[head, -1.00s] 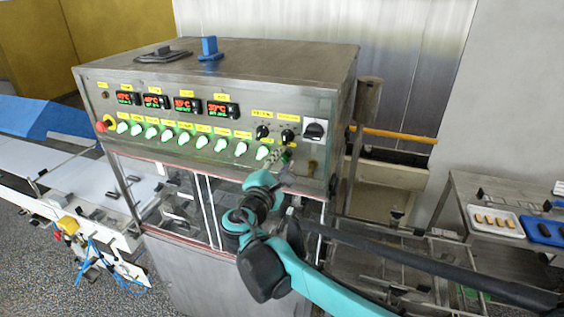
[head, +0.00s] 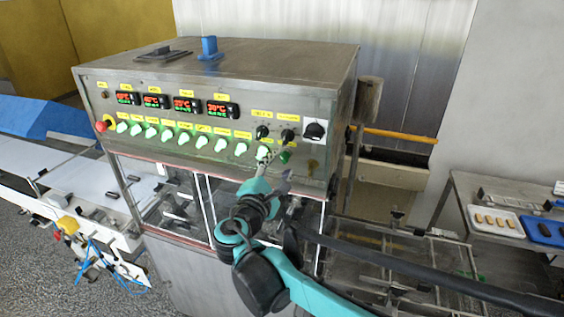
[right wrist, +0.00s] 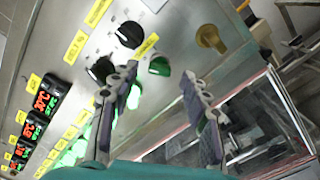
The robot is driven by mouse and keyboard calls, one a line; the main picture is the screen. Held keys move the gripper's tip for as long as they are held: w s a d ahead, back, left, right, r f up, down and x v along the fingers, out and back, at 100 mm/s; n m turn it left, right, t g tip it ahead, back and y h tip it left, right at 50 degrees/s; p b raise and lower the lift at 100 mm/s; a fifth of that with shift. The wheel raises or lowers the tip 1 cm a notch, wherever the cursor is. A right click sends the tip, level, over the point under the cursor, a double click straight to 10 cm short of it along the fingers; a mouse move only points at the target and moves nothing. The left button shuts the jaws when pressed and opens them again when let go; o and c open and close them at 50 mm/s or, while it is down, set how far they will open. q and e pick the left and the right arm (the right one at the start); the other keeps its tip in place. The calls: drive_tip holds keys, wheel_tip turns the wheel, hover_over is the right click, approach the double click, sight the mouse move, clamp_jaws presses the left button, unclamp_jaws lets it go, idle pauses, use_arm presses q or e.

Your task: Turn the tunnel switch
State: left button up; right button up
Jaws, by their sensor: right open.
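The control panel (head: 180,150) of the steel machine carries a row of lit green-white switches (head: 165,134). Their yellow labels are too small to read, so I cannot tell which is the tunnel switch. At the row's right end are a lit switch (head: 263,153), a green knob (head: 285,156) and two black knobs (head: 262,132). My right gripper (head: 274,165) is open and empty in front of this end. In the right wrist view its fingers (right wrist: 157,82) stand apart, with the green knob (right wrist: 160,66) showing between them. The left finger partly covers the lit switches. My left gripper is not in view.
A large black rotary switch (head: 314,130) and a brass fitting (head: 311,165) sit further right on the panel. A red stop button (head: 101,126) is at the far left. Glass doors (head: 180,205) lie below. A side table holds a white tray (head: 496,222) and a blue tray (head: 541,231).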

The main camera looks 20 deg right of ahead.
drive_tip(key=v, duration=0.9)
drive_tip(key=shift+s, duration=0.15)
drive_tip(key=shift+f, duration=0.1)
